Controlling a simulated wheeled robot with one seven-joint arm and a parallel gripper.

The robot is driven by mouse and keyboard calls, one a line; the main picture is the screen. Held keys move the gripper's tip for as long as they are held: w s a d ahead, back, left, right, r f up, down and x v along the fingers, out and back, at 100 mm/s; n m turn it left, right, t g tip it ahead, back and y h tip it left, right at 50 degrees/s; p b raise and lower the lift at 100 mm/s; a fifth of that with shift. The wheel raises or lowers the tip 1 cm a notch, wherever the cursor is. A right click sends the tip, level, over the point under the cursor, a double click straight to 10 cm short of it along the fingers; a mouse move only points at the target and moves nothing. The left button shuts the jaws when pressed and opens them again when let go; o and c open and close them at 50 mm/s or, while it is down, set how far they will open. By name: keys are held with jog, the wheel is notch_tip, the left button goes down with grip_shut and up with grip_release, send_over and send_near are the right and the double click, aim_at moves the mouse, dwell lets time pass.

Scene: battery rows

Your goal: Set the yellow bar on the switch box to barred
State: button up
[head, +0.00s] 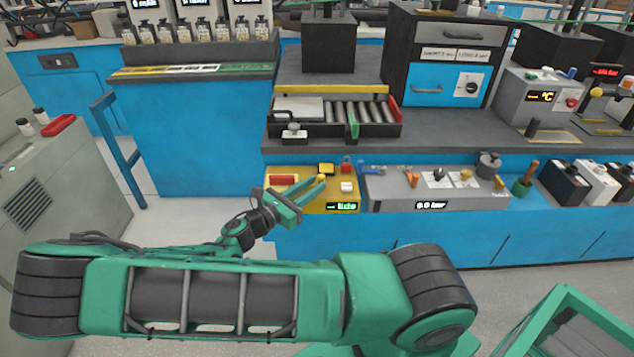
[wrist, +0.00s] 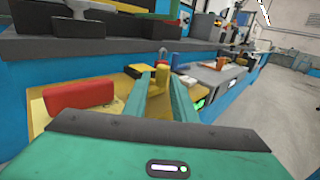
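The switch box is a yellow box (head: 334,199) on the low ledge, with a small green-lit display (head: 342,206). A small yellow part, which looks like the yellow bar (head: 320,178), stands on it at my fingertips; in the wrist view the yellow bar (wrist: 160,78) shows between the two fingers. My gripper (head: 317,183) reaches over the box from the left with green fingers apart. In the wrist view the gripper (wrist: 160,85) straddles the yellow part; whether the fingers touch it is unclear. The bar's lower part and any position marking are hidden.
On the box are a red block (head: 283,180), a yellow block (head: 326,168), a red padlock-like piece (head: 346,164) and a white knob (head: 347,187). A grey panel with valves (head: 400,200) adjoins on the right. A roller tray (head: 385,130) stands above behind.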

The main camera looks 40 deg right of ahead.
aim_at(321, 180)
jog(key=shift+w+d, duration=0.2)
jog(key=shift+d, duration=0.75)
jog(key=shift+w+d, duration=0.15)
jog(key=shift+d, duration=0.8)
jog(key=shift+c, duration=0.3)
grip_shut()
jog(key=shift+w+a, duration=0.8)
jog(key=shift+a, duration=0.35)
jog(key=shift+o, duration=0.3)
grip_release()
